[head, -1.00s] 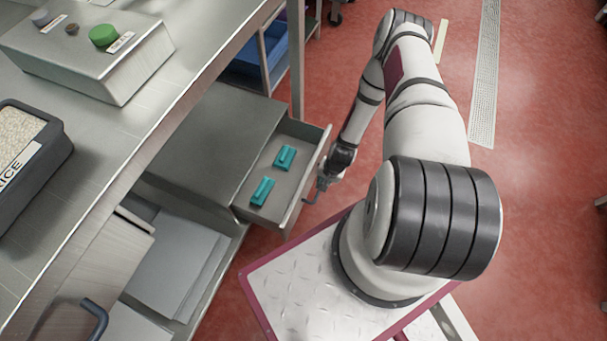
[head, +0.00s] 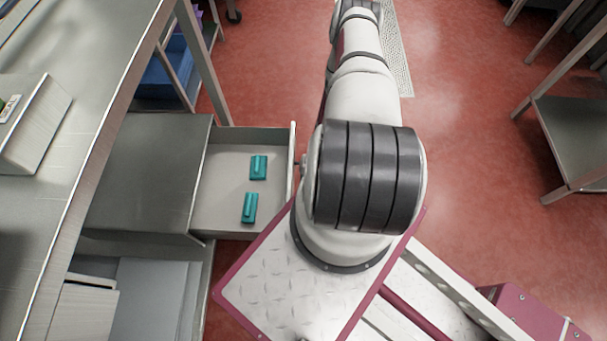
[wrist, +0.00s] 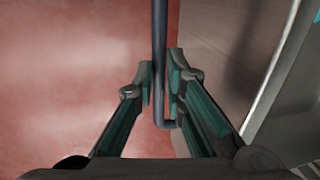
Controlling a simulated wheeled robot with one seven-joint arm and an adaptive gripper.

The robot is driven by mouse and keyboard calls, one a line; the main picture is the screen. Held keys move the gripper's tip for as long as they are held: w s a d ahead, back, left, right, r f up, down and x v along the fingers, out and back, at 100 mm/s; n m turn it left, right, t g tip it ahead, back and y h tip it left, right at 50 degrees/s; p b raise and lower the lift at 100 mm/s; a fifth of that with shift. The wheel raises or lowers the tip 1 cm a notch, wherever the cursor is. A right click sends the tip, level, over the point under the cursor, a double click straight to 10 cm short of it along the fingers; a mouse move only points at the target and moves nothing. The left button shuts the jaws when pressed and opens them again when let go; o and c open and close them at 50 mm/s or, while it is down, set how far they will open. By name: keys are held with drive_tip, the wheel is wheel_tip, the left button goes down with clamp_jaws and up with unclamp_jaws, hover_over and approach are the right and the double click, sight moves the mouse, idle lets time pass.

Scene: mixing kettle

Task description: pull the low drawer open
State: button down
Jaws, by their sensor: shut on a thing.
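The low drawer (head: 225,217) is pulled well out from its steel cabinet under the counter. Two teal blocks (head: 258,167) (head: 249,208) lie inside it. The drawer front shows at the right of the wrist view (wrist: 225,60). My gripper (wrist: 160,95) is closed around the dark bar handle (wrist: 160,40), which runs between its teal-padded fingers. In the head view my own arm hides the gripper and most of the handle.
The steel counter (head: 75,80) stands at the left, with a cabinet (head: 145,170) below it. A shelf with blue bins (head: 170,75) is behind the drawer. A steel table (head: 575,140) stands at the right. Red floor (head: 470,110) between is clear.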

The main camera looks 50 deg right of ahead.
drive_tip(key=c, duration=1.7)
unclamp_jaws()
drive_tip(key=shift+o, duration=0.2)
wheel_tip(320, 180, up, 12)
drive_tip(key=s+d, duration=0.1)
drive_tip(key=shift+s+d, duration=0.2)
drive_tip(key=shift+s, duration=0.2)
drive_tip(key=shift+f, duration=0.1)
